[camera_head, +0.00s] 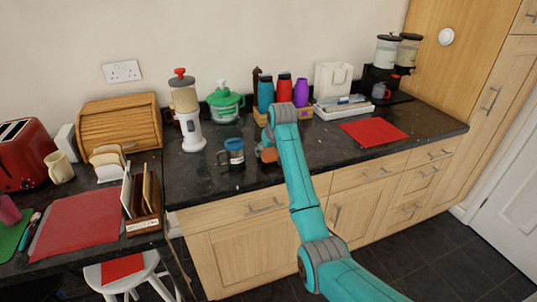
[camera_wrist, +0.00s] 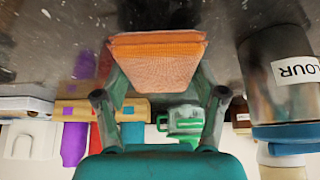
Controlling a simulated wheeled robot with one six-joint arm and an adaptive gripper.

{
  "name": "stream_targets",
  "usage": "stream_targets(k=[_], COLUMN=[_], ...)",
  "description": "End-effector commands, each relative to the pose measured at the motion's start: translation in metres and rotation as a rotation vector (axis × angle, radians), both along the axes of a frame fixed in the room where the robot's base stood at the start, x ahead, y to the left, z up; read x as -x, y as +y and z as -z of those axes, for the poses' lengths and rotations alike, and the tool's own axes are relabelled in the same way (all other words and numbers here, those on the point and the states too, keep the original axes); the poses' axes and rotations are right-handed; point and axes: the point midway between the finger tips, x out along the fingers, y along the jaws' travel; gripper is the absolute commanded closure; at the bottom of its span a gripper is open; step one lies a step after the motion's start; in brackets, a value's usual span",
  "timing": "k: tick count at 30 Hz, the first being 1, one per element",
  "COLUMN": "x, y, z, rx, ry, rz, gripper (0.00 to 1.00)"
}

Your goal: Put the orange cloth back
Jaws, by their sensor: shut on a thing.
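The folded orange cloth (camera_wrist: 155,65) sits between the two fingers of my gripper (camera_wrist: 160,82), which is shut on it. In the head view the orange cloth (camera_head: 268,154) shows as a small patch at the end of my gripper (camera_head: 268,145), over the dark counter in front of the bottles. My arm hides part of the gripper there. I cannot tell whether the cloth touches the counter.
A red mat (camera_head: 374,131) lies to the right. The counter between is clear.

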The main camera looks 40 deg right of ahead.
Motion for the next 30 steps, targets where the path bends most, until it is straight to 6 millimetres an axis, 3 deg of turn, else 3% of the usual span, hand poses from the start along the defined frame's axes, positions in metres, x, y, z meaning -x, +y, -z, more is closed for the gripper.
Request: stream_targets(k=[3, 14, 15, 18, 30], x=[0.0, 0.0, 0.0, 0.0, 0.0], y=[0.0, 0.0, 0.0, 0.0, 0.0], z=[0.015, 0.019, 0.019, 0.019, 0.015], rx=[0.0, 0.0, 0.0, 0.0, 0.0], ry=[0.001, 0.0, 0.0, 0.0, -0.001], rz=[0.0, 0.0, 0.0, 0.0, 0.0], gripper=[0.63, 0.63, 0.28, 0.05, 0.05])
